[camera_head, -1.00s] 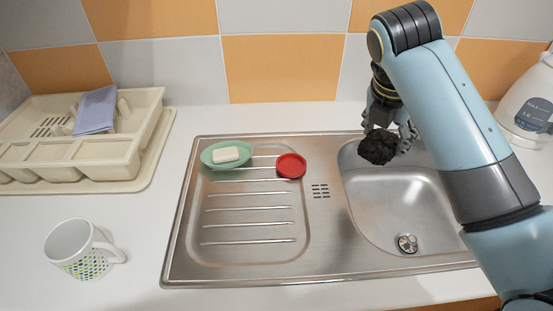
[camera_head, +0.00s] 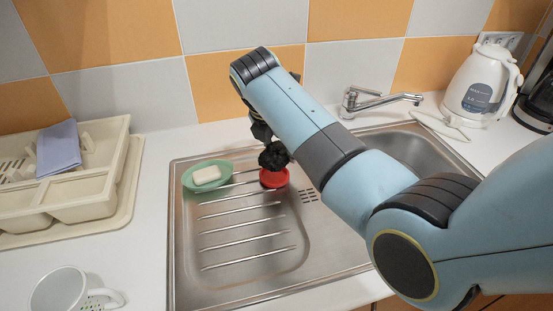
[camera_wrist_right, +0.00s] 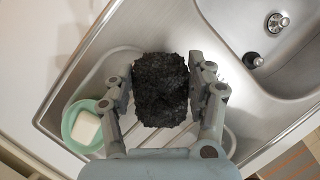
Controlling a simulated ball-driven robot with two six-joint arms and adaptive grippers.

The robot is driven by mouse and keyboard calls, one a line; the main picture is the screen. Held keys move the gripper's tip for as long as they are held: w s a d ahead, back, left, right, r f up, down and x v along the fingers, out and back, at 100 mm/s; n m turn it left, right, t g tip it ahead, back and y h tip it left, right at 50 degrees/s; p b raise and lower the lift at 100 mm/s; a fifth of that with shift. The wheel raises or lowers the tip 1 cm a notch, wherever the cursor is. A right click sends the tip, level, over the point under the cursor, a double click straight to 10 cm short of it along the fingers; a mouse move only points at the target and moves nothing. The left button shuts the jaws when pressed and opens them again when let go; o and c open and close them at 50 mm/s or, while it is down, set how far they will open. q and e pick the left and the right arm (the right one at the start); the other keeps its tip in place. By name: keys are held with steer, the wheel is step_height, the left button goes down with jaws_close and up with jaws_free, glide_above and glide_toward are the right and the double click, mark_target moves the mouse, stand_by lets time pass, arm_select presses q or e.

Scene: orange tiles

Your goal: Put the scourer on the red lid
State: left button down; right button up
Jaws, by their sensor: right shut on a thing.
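The scourer (camera_head: 273,156) is a dark, rough lump. In the right wrist view the scourer (camera_wrist_right: 160,89) sits between both fingers of my right gripper (camera_wrist_right: 162,92), which is shut on it. In the head view my right gripper (camera_head: 262,134) is partly hidden behind its own arm. The red lid (camera_head: 275,178) lies on the ribbed drainboard, and the scourer covers its upper part in the picture. I cannot tell whether they touch. In the right wrist view the lid is hidden. My left gripper is not in view.
A green soap dish (camera_head: 222,183) with white soap (camera_head: 206,175) is just left of the lid. A cream dish rack (camera_head: 122,190) and a mug (camera_head: 62,292) stand at the left. A faucet (camera_head: 372,101) and white kettle (camera_head: 478,85) are at the back right.

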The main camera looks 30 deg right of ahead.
mark_target(278, 159)
steer(key=shift+w+a+f, duration=0.2)
steer(key=shift+w, duration=0.1)
steer(key=shift+f, duration=0.3)
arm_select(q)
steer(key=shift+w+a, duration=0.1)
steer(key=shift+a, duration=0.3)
arm_select(e)
steer(key=shift+f, duration=1.75)
steer(key=o, duration=0.8)
steer(key=shift+f, duration=0.15)
